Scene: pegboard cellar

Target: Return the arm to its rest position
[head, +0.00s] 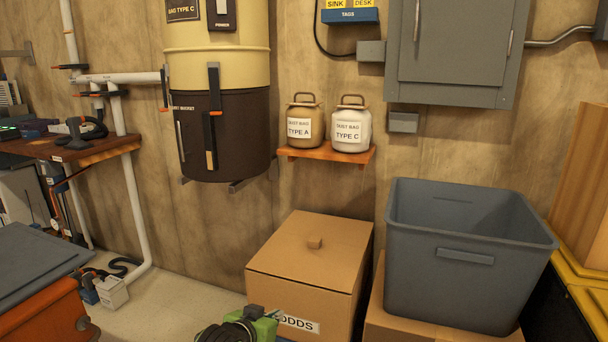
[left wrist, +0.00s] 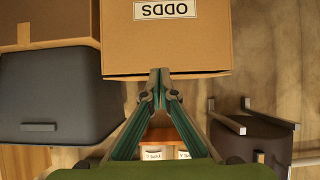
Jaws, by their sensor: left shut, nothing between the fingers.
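My left gripper (head: 264,322) shows at the bottom of the head view as a green and black end, in front of the cardboard box labelled ODDS (head: 308,260). In the left wrist view the two fingers of the gripper (left wrist: 158,78) meet at their tips, with nothing between them. There the ODDS box (left wrist: 165,45) shows with its label upside down, and the fingertips overlap its edge in the picture. Whether they touch it I cannot tell. The rest of the left arm is mostly out of the head view. My right gripper is in neither view.
A grey bin (head: 455,270) stands on a cardboard box at the right. A small wooden shelf (head: 325,153) carries two dust bag jars. A dust collector drum (head: 225,150) hangs on the wall. An orange cart (head: 45,308) stands lower left, with bare floor (head: 175,305) beside it.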

